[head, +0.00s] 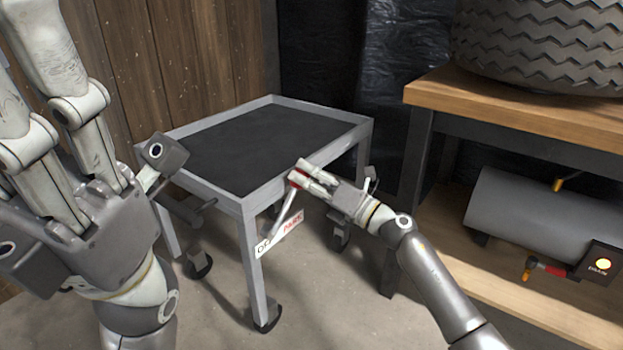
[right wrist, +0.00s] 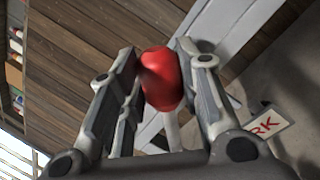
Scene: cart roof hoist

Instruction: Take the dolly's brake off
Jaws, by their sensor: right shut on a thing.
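The dolly (head: 250,208) is a grey metal cart with a black top and caster wheels, standing left of the workbench. Its brake lever (head: 287,214) is a pale rod with a red knob (right wrist: 161,78). The lever leans up to the right in the head view, toward the PARK end of a white label (head: 280,234). My right gripper (head: 298,176) is shut on the red knob, beside the dolly's near edge. My left gripper (head: 65,120) is large in the foreground at left, its fingers pointing up with gaps between them and nothing seen in them.
A wooden workbench (head: 520,115) with a large tyre (head: 540,45) stands at right. A grey tank (head: 525,215) with a red-handled valve (head: 545,268) lies on its lower shelf. A plank wall (head: 170,60) is behind the dolly. Bare floor lies in front.

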